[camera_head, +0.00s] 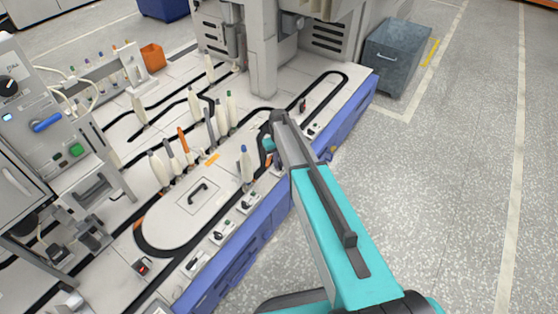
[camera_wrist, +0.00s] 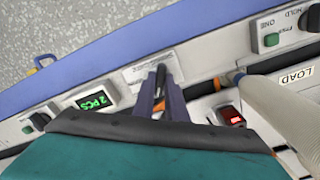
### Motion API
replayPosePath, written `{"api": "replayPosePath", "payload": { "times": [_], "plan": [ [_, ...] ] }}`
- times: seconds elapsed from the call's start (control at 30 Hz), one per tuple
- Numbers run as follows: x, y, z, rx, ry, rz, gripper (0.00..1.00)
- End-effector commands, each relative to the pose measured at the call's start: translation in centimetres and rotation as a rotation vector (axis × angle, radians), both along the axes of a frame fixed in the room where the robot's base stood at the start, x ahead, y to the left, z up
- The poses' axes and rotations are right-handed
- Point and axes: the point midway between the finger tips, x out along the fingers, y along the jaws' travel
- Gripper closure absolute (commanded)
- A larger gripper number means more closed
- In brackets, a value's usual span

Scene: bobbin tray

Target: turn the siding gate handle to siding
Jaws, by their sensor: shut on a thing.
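In the wrist view, my gripper (camera_wrist: 160,88) points down at a pale labelled plate (camera_wrist: 152,68) on the machine's front strip. Its two purple-grey fingers are shut on a small dark handle (camera_wrist: 160,72), which I take to be the siding gate handle. The fingers hide most of the handle, and the plate's lettering is too small to read, so I cannot tell which way it is set. An orange piece (camera_wrist: 177,105) shows beside the fingers. In the head view my gripper (camera_head: 270,142) is at the table's edge, and my arm hides the handle.
A green "2 PCS" display (camera_wrist: 95,100) and a red-lit switch (camera_wrist: 229,115) sit near the fingers. A pale bobbin (camera_wrist: 282,108) stands close on the right. Several bobbins stand along the black track (camera_head: 150,243). The floor (camera_head: 450,190) at right is clear.

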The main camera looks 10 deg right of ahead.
Motion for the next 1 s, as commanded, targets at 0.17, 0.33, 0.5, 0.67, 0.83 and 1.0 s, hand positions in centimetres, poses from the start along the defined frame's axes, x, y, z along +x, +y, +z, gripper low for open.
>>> {"api": "replayPosePath", "payload": {
  "times": [0.17, 0.33, 0.5, 0.67, 0.83, 1.0],
  "plan": [
    [0.18, 0.09, 0.11, 0.001, -0.005, 0.020, 1.00],
    [0.19, 0.09, 0.09, 0.002, -0.006, 0.021, 1.00],
    [0.22, 0.09, 0.10, 0.001, -0.006, 0.021, 0.83],
    [0.15, 0.06, 0.06, 0.001, -0.004, 0.020, 0.70],
    [0.08, 0.03, 0.03, 0.001, -0.002, 0.019, 0.70],
    [0.06, 0.02, 0.34, 0.001, -0.002, 0.018, 0.70]
  ]
}}
